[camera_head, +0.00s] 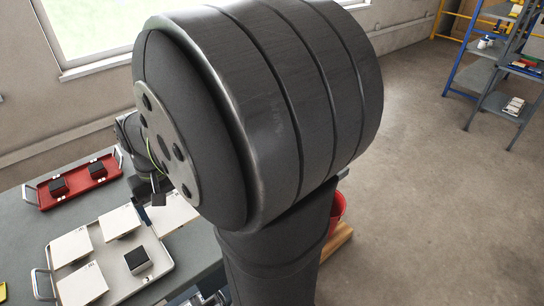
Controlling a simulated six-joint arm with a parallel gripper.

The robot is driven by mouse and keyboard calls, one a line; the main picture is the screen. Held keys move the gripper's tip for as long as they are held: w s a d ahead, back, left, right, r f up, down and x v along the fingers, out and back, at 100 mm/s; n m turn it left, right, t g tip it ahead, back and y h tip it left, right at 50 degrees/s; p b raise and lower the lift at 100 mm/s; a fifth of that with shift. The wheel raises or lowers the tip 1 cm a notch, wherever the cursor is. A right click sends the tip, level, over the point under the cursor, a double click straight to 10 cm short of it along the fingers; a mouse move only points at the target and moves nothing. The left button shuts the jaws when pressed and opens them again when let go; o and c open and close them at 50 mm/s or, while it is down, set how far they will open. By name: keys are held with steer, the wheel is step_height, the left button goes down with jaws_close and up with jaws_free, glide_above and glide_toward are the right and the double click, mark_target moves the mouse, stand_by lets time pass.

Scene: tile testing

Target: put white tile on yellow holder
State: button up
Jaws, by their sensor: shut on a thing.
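Several white tiles lie in a pale tray (150,273) on the table, among them a back-left tile (72,247), a back-middle tile (119,222) and a front-left tile (82,287). My gripper (150,198) is at the tray's back right, partly hidden by my own arm. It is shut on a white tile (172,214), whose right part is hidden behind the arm. I cannot tell how far this tile is above the tray. A small yellow piece (3,291) shows at the left edge, cut off; I cannot tell if it is the yellow holder.
A dark block on a light base (138,261) sits in the pale tray. A red tray (74,190) with dark blocks stands at the table's back. A red bucket (337,208) is behind my arm. Blue-framed shelves (490,70) stand far right.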

steer(key=w+d+m, duration=0.4)
steer(key=w+d, duration=0.3)
steer(key=w, duration=0.3)
steer(key=w+d+m, duration=0.5)
steer(key=w+d, duration=0.1)
steer(key=w, duration=0.3)
steer(key=w+d+m, duration=0.3)
steer(key=w+d, duration=0.1)
steer(key=d, duration=0.5)
steer(key=w+d+m, duration=0.3)
steer(key=d, duration=0.6)
steer(key=w+d+m, duration=0.3)
steer(key=w+d, duration=0.1)
steer(key=d, duration=0.4)
steer(key=w+a+f, duration=0.2)
steer(key=a, duration=0.1)
steer(key=w+a+f, duration=0.2)
steer(key=a, duration=0.1)
steer(key=w+a+f, duration=0.2)
steer(key=f, duration=0.1)
steer(key=shift+a, duration=0.4)
steer(key=shift+f, duration=1.9)
steer(key=shift+f, duration=0.1)
steer(key=o, duration=0.8)
steer(key=shift+o, duration=0.2)
